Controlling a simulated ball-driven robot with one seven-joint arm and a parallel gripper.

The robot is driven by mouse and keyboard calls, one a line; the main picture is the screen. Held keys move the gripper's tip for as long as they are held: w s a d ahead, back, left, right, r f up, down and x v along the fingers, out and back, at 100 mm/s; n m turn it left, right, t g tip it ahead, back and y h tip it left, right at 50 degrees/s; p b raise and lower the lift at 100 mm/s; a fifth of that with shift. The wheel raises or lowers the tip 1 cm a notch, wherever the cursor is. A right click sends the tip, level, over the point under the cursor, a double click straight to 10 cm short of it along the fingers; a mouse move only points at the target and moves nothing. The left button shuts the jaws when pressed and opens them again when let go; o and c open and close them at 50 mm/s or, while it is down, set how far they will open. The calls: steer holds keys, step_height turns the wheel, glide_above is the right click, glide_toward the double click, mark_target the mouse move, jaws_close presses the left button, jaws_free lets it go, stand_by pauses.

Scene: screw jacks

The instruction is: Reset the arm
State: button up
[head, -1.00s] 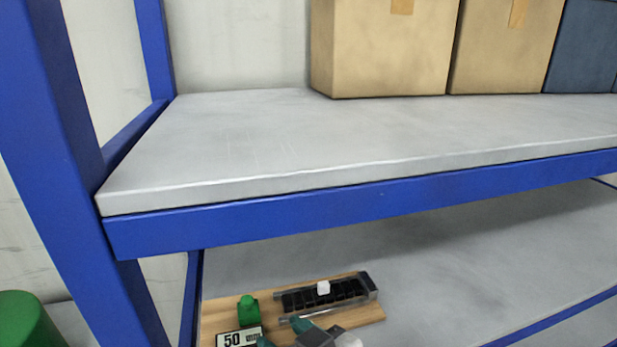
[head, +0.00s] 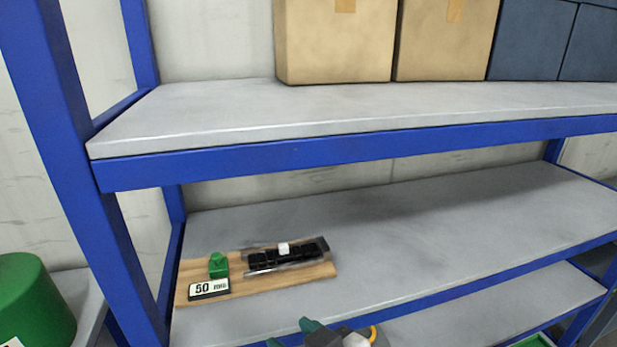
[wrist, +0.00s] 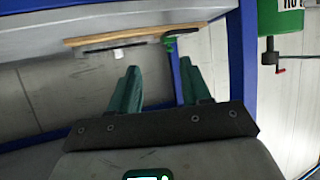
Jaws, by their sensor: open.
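My gripper (head: 318,327) shows at the bottom of the head view, in front of the lower shelf's front edge. In the wrist view its two green fingers (wrist: 162,92) stand apart with nothing between them. A wooden board (head: 310,274) lies on the middle shelf (head: 420,235). On the board are a small green screw jack (head: 218,266), a "50 mm" sign (head: 208,289) and a black rail-like piece (head: 290,258) with a white block (head: 283,248) on it. My gripper is apart from all of them.
Blue posts and beams (head: 340,155) frame the shelves. Cardboard boxes (head: 335,40) and blue boxes (head: 530,40) stand on the upper shelf. A large green cylinder (head: 35,300) is at lower left. The middle shelf is bare right of the board.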

steer(key=s+d+f+m+g+h, duration=0.2)
steer(key=s+d+f+h, duration=0.15)
steer(key=d+f, duration=0.6)
steer(key=s+d+f+m+g+h, duration=0.25)
steer(key=s+d+f, duration=0.25)
steer(key=d+f, duration=0.4)
steer(key=s+d+f+m+g, duration=0.1)
steer(key=s+d+f, duration=0.1)
steer(key=s, duration=0.3)
steer(key=s+d+f+m+g+h, duration=0.1)
steer(key=s+d+f+g, duration=0.1)
steer(key=s+d, duration=0.3)
steer(key=s+d+f+m+g+h, duration=0.1)
steer(key=s+d+f+g, duration=0.1)
steer(key=s, duration=0.4)
steer(key=shift+d+f, duration=0.75)
steer(key=shift+f, duration=0.15)
